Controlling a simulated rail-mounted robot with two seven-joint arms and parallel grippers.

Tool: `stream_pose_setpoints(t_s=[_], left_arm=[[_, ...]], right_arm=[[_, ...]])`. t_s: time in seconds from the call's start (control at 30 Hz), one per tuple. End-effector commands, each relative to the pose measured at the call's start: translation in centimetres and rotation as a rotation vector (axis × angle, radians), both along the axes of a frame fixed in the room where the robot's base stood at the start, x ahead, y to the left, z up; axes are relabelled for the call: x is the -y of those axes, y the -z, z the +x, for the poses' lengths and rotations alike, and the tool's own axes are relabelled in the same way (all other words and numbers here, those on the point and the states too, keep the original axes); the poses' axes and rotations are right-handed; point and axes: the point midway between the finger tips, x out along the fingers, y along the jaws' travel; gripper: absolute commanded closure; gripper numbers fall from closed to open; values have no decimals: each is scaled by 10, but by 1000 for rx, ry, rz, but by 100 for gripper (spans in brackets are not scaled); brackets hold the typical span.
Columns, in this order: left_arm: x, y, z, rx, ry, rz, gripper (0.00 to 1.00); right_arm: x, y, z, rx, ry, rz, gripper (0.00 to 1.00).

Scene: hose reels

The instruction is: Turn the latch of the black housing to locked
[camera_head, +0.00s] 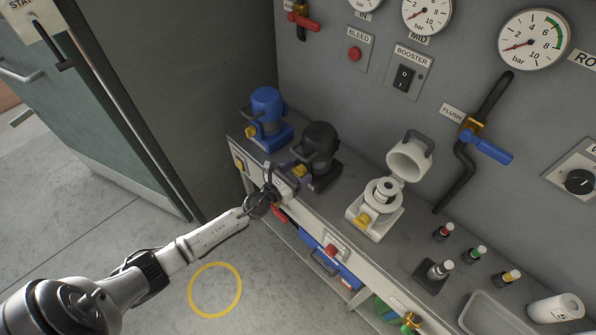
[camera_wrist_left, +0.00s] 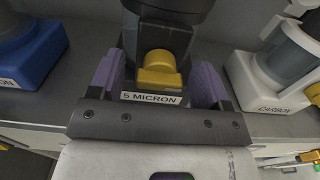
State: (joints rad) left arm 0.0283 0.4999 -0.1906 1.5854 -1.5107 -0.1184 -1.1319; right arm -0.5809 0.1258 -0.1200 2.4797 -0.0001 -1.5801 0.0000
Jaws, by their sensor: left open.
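The black housing (camera_head: 318,150) stands upright on the bench between the blue and white housings. Its yellow latch (camera_head: 300,170) is on the front near the base. In the left wrist view the latch (camera_wrist_left: 160,72) shows as a rounded yellow knob above a "5 MICRON" label (camera_wrist_left: 150,98). My left gripper (camera_head: 285,178) is at the front of the black housing. It is open, with its purple pads left and right of the latch and gaps between pads and latch. Whether the latch is locked cannot be told. My right gripper is not in view.
The blue housing (camera_head: 266,118) stands close on the left. The white housing (camera_head: 376,205) on the right has its lid (camera_head: 408,160) open. Gauges, a flush valve (camera_head: 486,145) and switches are on the wall behind. Fittings and a tray (camera_head: 490,318) lie further right.

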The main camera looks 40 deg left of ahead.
Motion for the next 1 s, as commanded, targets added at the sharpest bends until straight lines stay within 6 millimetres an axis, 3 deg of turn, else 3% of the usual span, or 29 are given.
stream_pose_setpoints(t_s=[0.43, 0.93, 1.0], left_arm=[[1, 0, 6, 0, 1, -1, 30], [1, 0, 6, 0, 0, 0, 78], [1, 0, 6, 0, 0, -1, 78]], right_arm=[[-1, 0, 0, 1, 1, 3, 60], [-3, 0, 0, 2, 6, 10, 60], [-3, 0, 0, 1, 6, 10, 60]])
